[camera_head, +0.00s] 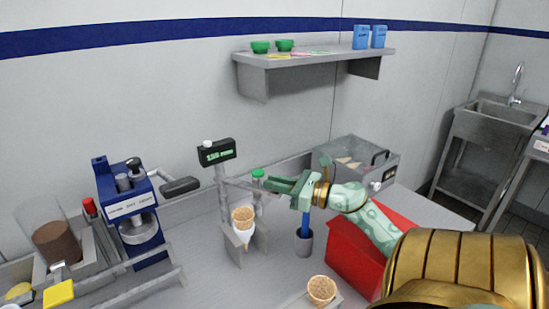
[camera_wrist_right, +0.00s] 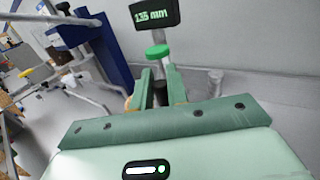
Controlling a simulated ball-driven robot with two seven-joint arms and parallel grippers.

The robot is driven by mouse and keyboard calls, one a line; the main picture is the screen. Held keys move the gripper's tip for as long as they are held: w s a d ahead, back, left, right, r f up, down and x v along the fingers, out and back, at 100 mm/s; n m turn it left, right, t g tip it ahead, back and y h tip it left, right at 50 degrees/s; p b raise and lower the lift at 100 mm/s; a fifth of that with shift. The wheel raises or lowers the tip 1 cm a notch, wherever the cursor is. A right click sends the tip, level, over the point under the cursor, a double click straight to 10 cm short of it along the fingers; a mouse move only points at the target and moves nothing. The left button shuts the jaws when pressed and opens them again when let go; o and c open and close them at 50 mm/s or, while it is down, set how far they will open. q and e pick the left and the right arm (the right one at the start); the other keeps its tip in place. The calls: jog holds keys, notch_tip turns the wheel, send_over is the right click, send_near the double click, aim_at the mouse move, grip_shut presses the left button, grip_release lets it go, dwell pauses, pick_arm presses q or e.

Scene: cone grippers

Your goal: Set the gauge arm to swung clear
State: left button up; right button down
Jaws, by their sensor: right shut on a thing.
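The gauge has a dark display (camera_head: 216,152) on a grey post (camera_head: 222,188). Its readout looks like 135 mm in the right wrist view (camera_wrist_right: 154,15). The thin grey gauge arm (camera_head: 240,184) reaches right from the post, behind and above a cone in a white sleeve (camera_head: 242,220). My right gripper (camera_head: 268,181) is shut at the arm's outer end. In the wrist view, a dark piece sits between my right fingers (camera_wrist_right: 158,92); the fingers hide much of it. A green-topped item (camera_head: 258,173) shows just beyond the fingertips. My left gripper is out of view.
A blue machine (camera_head: 128,215) with a dark handle stands left. A red bin (camera_head: 350,258) is below my right arm, beside a grey cup (camera_head: 304,244). A waffle cone (camera_head: 321,290) stands in front. A clear-sided case (camera_head: 355,165) is behind; a shelf (camera_head: 315,58) hangs above.

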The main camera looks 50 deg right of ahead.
jog(key=c, duration=1.4)
grip_release()
jog(key=shift+c, duration=0.2)
jog(key=shift+r, duration=0.2)
notch_tip(320, 180, up, 3)
jog(key=shift+f+p, duration=0.15)
jog(key=shift+p, duration=0.45)
jog(key=s+a+r+p, duration=0.5)
jog(key=s+a+r, duration=0.4)
jog(key=a, duration=0.1)
jog(key=shift+a+r+p, duration=0.35)
jog(key=shift+a+r, duration=0.05)
